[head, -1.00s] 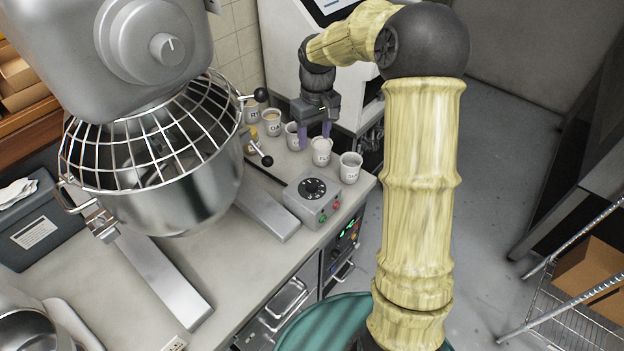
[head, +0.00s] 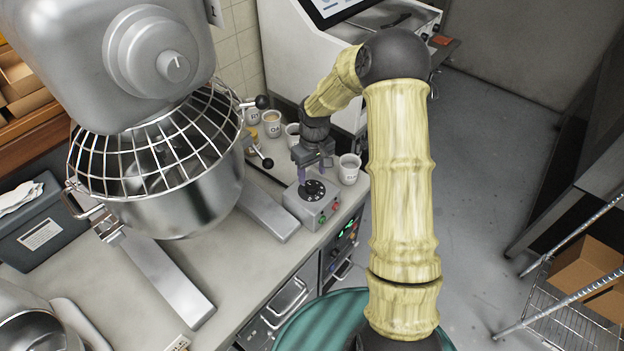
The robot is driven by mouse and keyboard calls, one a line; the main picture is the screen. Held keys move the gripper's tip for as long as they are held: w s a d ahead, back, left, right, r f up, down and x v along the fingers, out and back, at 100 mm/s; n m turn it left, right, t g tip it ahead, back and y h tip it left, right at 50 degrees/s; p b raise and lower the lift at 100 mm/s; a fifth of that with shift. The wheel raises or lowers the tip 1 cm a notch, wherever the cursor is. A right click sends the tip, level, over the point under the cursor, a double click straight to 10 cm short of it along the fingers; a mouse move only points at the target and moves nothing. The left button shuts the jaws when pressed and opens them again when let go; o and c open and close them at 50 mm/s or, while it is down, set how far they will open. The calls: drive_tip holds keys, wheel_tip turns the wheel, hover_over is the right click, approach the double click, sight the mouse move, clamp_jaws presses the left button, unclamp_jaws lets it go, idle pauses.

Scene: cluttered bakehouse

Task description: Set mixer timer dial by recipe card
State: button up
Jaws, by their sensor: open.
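The mixer's timer box (head: 309,208) is a small grey control box on the counter, with a black dial (head: 314,190) on top and red and green buttons on its front. My gripper (head: 316,173) points down just above and behind the dial, its purple fingers open. I cannot tell whether a finger touches the dial. The big steel mixer (head: 165,160) with its wire bowl guard stands to the left. The dial's setting is too small to read. I cannot make out a recipe card.
Several white labelled cups, such as this one (head: 349,168), stand behind and beside the box, close to my gripper. A white machine (head: 320,60) stands at the back. Bare counter (head: 250,240) lies in front of the mixer's foot.

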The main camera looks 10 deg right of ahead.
sight(312, 185)
wheel_tip(312, 185, down, 5)
drive_tip(key=shift+a+f+p, duration=0.1)
drive_tip(key=shift+p, duration=0.45)
drive_tip(key=c, duration=1)
